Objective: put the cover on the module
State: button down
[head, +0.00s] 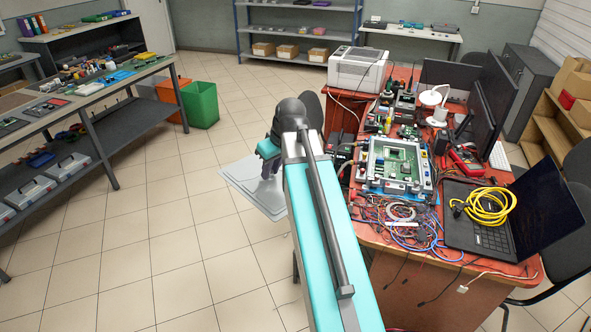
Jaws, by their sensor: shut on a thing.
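The cover is a flat light-grey plate (240,178) to the left of the desk, in the air above the tiled floor. My gripper (267,170) is shut on the cover near its middle. My arm hides the cover's right part. The module looks to be the open grey-white frame (429,181) with a green circuit board inside, on the desk to the right of my arm. Its top is uncovered, and the cover is well apart from it.
The red-brown desk (415,248) is crowded. Tangled cables (400,222) lie in front of the module, a laptop (480,232) with a yellow cable coil stands right, and a printer (357,70) stands behind. A shelf bench (85,105) and green bin (199,104) stand left. The floor between is clear.

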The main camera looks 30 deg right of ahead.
jog(key=a+r+m, duration=0.1)
jog(key=a+r, duration=0.1)
jog(key=a, duration=0.8)
jog(key=a+r+m, duration=0.1)
jog(key=a+r, duration=0.2)
jog(key=a, duration=0.7)
jog(key=shift+w+a+h, duration=0.2)
jog(key=shift+w+h, duration=0.15)
jog(key=shift+h, duration=0.05)
jog(key=shift+s+f, duration=0.1)
jog(key=shift+s, duration=0.05)
